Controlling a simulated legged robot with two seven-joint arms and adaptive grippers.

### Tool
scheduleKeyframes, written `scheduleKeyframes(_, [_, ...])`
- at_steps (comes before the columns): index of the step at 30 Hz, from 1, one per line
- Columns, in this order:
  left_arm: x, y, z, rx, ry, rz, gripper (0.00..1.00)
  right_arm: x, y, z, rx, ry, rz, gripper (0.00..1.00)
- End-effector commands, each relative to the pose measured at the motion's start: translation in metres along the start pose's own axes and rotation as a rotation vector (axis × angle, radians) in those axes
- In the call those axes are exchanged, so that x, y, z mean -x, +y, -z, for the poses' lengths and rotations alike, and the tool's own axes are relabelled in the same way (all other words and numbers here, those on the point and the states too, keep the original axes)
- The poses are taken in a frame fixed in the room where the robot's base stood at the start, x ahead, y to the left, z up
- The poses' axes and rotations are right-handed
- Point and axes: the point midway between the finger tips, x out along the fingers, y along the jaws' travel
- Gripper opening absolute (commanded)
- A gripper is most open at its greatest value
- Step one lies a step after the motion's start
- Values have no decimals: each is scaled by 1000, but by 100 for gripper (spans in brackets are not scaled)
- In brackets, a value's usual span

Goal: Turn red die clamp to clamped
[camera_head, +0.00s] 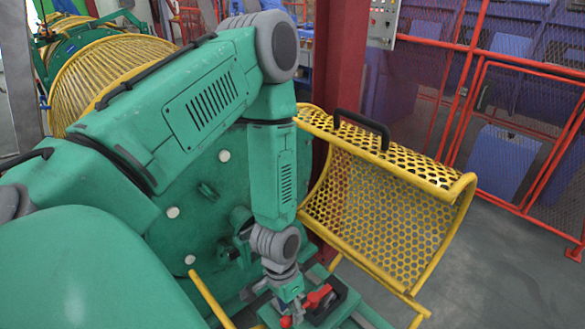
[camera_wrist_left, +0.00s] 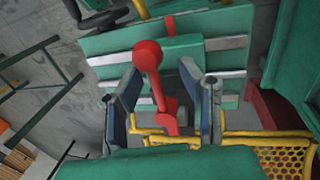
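The red die clamp (camera_wrist_left: 148,58) shows in the left wrist view as a lever with a round knob and a shaft running down to a red pivot. My left gripper (camera_wrist_left: 160,88) has its two grey-blue fingers spread apart, one on each side of the lever, with visible gaps. Firm contact with the lever cannot be seen. In the head view the red clamp (camera_head: 319,296) is at the bottom centre, partly hidden by my left gripper (camera_head: 287,308), which points down over it. My right gripper is in neither view.
A yellow perforated guard (camera_head: 385,210) with a black handle stands right of my arm. A dark red post (camera_head: 340,75) rises behind. Red-framed mesh fencing (camera_head: 520,130) closes the right side. Grey floor (camera_head: 480,270) is free at the lower right.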

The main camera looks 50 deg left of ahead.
Motion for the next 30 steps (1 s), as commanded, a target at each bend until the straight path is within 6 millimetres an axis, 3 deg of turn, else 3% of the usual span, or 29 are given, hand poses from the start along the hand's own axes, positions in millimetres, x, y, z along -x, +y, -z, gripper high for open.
scheduleKeyframes(17, [6,0,4,-1,7,2,31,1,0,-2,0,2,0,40])
scheduleKeyframes(30, [86,0,4,-1,9,2,31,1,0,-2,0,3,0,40])
